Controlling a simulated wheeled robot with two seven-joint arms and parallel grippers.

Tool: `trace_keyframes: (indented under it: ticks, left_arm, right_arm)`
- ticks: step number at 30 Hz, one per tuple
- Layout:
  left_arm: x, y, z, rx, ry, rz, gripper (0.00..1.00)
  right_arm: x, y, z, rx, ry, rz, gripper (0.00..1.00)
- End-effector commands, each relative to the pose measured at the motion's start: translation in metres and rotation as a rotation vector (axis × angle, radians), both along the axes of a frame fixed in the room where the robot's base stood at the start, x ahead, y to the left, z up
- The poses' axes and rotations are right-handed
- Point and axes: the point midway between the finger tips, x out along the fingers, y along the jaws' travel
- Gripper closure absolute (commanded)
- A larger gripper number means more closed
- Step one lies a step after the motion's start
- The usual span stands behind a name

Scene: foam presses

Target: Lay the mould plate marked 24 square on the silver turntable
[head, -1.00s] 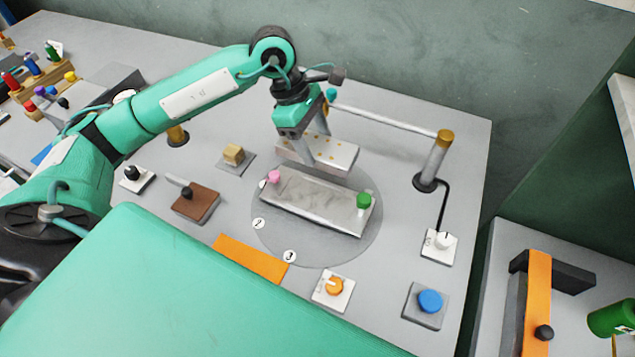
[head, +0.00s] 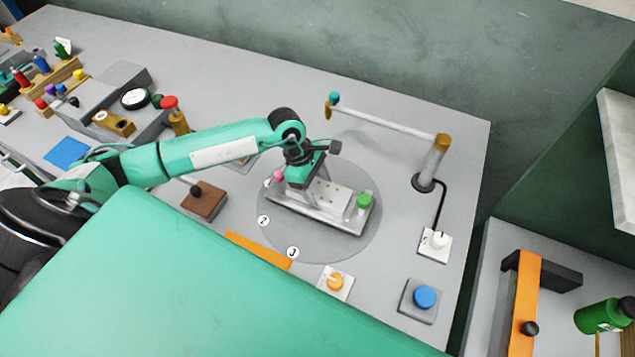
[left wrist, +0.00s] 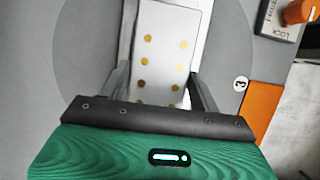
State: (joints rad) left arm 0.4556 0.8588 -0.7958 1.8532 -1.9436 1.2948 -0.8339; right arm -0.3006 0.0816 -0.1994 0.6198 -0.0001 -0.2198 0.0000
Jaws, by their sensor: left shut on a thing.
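A pale mould plate with gold dots (head: 330,196) is held by my left gripper (head: 297,190), whose two fingers stand on either side of it. It also shows between the fingers in the left wrist view (left wrist: 165,60). No number is legible on it. The plate is over the long silver block (head: 345,223), between its pink knob (head: 278,175) and green knob (head: 363,202). I cannot tell whether it touches the block. The block lies on the round grey turntable disc (head: 330,248), marked 2 and 3. My right gripper is not in view.
A brown block with a black knob (head: 204,202) stands left of the disc, and an orange strip (head: 257,250) lies in front. An orange dial (head: 335,282) and a blue button (head: 425,298) are front right. A post (head: 434,160) with a horizontal bar stands behind right.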

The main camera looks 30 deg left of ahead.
Motion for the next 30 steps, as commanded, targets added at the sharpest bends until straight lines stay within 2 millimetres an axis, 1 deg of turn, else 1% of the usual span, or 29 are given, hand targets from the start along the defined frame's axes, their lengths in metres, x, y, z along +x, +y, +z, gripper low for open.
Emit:
trace_keyframes:
  ticks: [7, 10, 11, 12, 14, 22, 25, 27, 30]
  left_arm:
    - [0.001, 0.000, 0.000, -0.002, -0.005, 0.000, 0.78]
    - [0.001, 0.000, -0.003, -0.002, -0.005, 0.000, 0.78]
    - [0.001, 0.000, -0.004, -0.001, -0.002, 0.000, 0.35]
    - [0.000, 0.000, -0.003, -0.001, -0.002, 0.000, 0.27]
    - [0.000, 0.000, -0.003, -0.001, -0.002, 0.000, 0.15]
    - [0.001, 0.000, -0.002, -0.001, -0.002, 0.000, 0.15]
    - [0.001, 0.000, 0.001, -0.001, -0.002, 0.000, 0.15]
    - [0.001, 0.003, 0.004, 0.000, -0.004, 0.001, 0.15]
    - [0.001, 0.011, 0.020, 0.001, -0.007, 0.000, 0.15]
  right_arm:
    - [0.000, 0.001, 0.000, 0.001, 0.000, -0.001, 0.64]
    - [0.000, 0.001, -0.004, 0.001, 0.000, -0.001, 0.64]
    - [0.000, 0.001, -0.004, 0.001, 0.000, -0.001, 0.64]
    - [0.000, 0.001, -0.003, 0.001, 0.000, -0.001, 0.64]
    - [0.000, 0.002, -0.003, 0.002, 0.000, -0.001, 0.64]
    - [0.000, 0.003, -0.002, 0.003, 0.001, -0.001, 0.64]
    - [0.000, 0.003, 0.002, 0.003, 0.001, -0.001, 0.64]
    - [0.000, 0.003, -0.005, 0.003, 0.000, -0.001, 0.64]
    - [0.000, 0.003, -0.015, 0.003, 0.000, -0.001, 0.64]
